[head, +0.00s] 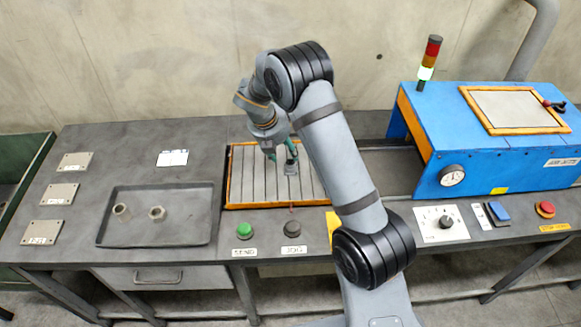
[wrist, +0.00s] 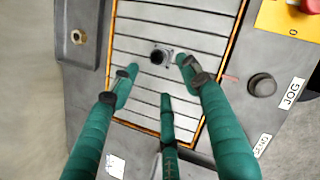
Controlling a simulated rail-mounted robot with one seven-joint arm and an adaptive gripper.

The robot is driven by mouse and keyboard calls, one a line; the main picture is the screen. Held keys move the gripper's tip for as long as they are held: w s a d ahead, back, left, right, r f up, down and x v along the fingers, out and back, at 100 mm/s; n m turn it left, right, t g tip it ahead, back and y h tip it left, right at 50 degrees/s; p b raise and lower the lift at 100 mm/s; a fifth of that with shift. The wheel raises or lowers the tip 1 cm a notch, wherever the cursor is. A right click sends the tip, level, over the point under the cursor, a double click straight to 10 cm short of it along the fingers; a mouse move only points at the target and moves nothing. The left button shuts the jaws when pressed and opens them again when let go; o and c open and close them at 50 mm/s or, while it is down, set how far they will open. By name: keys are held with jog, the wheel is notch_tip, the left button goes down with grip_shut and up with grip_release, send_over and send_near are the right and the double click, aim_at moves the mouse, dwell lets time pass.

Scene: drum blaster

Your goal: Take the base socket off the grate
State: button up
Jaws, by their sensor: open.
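The base socket is a small dark round fitting on a square grey flange; it sits on the slatted grate in the wrist view (wrist: 161,57). In the head view the base socket (head: 291,169) is partly hidden by my fingers. The grate (head: 247,183) has an orange frame, and it fills the middle of the wrist view (wrist: 140,110). My gripper (wrist: 158,74) has green fingers spread apart, open and empty, above the grate. The socket appears beyond the fingertips, between the two side fingers, with no clear contact. My gripper (head: 282,155) points down in the head view.
A dark tray (head: 112,235) left of the grate holds two metal fittings (head: 121,212) and (head: 157,214). Green (head: 244,230) and dark (head: 292,229) buttons stand in front of the grate. A blue machine (head: 480,150) is at the right. Labelled plates (head: 60,194) lie at far left.

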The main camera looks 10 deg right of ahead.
aim_at(290, 162)
jog(key=p+x, duration=0.2)
jog(key=x, duration=0.7)
jog(key=shift+w+a, duration=0.1)
jog(key=shift+w, duration=0.1)
jog(key=shift+c, duration=1)
grip_shut()
